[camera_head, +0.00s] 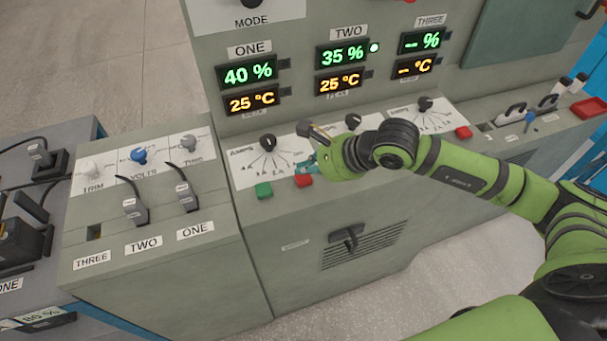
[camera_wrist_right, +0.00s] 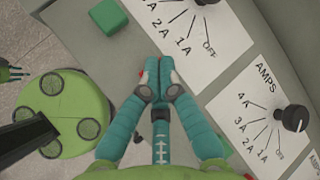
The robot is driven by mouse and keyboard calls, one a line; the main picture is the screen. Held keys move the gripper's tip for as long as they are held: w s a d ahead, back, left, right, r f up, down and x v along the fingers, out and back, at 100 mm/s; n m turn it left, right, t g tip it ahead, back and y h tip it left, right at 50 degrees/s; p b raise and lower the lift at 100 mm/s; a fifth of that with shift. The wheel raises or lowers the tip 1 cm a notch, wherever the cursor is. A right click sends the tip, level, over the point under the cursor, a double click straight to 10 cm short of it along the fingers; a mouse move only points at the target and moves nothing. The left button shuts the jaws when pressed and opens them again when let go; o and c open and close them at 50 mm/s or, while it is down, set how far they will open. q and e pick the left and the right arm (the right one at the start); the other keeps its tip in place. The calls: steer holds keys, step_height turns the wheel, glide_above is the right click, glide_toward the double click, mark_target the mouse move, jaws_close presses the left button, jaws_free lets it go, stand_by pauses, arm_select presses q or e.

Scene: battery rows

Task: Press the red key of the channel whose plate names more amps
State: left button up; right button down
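My right gripper (camera_head: 306,167) is at the front of channel ONE's dial plate (camera_head: 262,162), over or just behind a red key (camera_head: 303,181). In the wrist view its teal fingers (camera_wrist_right: 159,68) are together and empty. Small red patches show beside them; I cannot tell whether they are the key, or whether the fingers touch it. Another red key (camera_head: 463,132) is at channel THREE; channel TWO's key is hidden by my arm.
A green key (camera_head: 263,190) is left of the red one. Display ONE (camera_head: 250,74) reads 40 %, display TWO (camera_head: 343,55) 35 % with a lit green lamp (camera_head: 374,47); THREE shows dashes. A black handle (camera_head: 347,237) projects from the front. A lower cabinet with levers (camera_head: 134,208) stands left.

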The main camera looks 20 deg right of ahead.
mark_target(306, 179)
steer(key=shift+r, duration=0.1)
steer(key=shift+r+p, duration=1.2)
steer(key=shift+r, duration=1.25)
